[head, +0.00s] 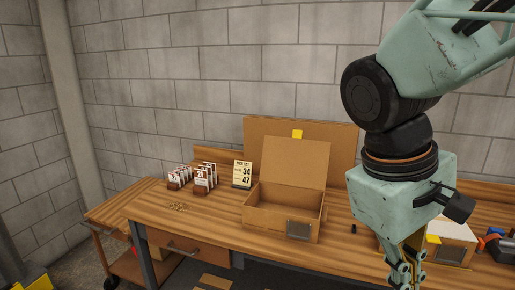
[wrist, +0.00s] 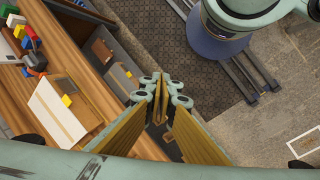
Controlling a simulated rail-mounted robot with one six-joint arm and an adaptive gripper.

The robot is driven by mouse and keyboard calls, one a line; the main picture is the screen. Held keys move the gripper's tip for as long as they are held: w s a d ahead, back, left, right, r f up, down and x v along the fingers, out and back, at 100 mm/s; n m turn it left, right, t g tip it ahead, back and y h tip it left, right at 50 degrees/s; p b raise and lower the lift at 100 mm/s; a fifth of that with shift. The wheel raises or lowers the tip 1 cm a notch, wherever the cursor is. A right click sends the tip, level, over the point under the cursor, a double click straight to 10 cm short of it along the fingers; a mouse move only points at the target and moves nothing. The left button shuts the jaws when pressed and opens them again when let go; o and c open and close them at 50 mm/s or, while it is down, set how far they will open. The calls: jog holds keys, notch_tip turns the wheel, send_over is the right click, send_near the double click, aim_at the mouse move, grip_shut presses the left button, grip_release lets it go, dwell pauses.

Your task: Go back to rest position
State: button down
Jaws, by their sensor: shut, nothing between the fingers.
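My gripper (head: 405,272) hangs pointing down at the lower right of the head view, in front of the workbench (head: 150,205). Its tips run near the bottom edge of that picture. In the wrist view my gripper (wrist: 161,92) has its fingers together with nothing between them, over the floor side beside the bench edge. No object is held. My arm stands upright above the gripper and hides part of the bench and wall.
An open cardboard box (head: 270,218) stands mid-bench, with a number sign (head: 242,172) and card racks (head: 203,178) to its left. A white-topped box (head: 457,232) is just behind my gripper; it shows in the wrist view (wrist: 55,112). Coloured items (head: 494,243) lie far right.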

jog(key=s+a+r+m+t+y, duration=0.3)
jog(key=s+r+m+t, duration=0.1)
jog(key=s, duration=0.3)
jog(key=shift+s+a, duration=0.25)
jog(key=shift+a, duration=0.1)
jog(key=shift+r, duration=0.1)
dwell(1.5)
